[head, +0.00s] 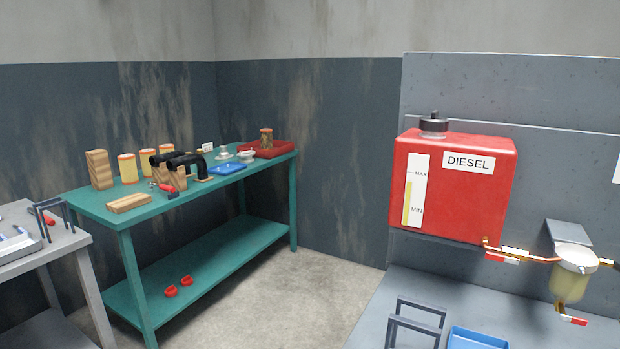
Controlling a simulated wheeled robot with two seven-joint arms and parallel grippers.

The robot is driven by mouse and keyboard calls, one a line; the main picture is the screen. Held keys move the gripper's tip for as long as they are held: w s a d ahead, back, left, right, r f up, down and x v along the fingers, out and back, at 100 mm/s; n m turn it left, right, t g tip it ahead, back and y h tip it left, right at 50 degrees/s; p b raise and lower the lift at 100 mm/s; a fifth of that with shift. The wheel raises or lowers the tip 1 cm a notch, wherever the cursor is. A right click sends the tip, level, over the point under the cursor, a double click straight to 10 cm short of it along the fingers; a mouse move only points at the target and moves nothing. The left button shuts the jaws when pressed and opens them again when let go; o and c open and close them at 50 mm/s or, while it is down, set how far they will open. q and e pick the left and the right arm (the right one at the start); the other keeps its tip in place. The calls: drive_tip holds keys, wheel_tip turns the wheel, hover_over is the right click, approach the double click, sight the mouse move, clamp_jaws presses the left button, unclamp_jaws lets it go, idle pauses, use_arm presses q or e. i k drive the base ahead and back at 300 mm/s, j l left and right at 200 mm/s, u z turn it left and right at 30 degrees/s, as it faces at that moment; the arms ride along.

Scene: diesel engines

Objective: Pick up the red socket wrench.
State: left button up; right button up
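No socket wrench can be made out for certain at this distance. A small red-handled tool (46,218) lies on the grey table at the far left, partly behind a dark bar frame. Another small red and dark item (168,189) lies on the green workbench (95,204), near its front edge beside the black curved pipes. Either is too small to identify. Neither of my grippers shows in the head view.
The green bench also holds wooden blocks (98,169), orange-white cylinders (128,168), black pipes (187,161), a blue tray (227,169) and a red tray (283,149). A red diesel tank (456,205) is at right, above a blue tray (478,339). Bare floor (300,285) lies between.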

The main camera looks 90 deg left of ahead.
sight(161, 187)
drive_tip(key=u, duration=3.65)
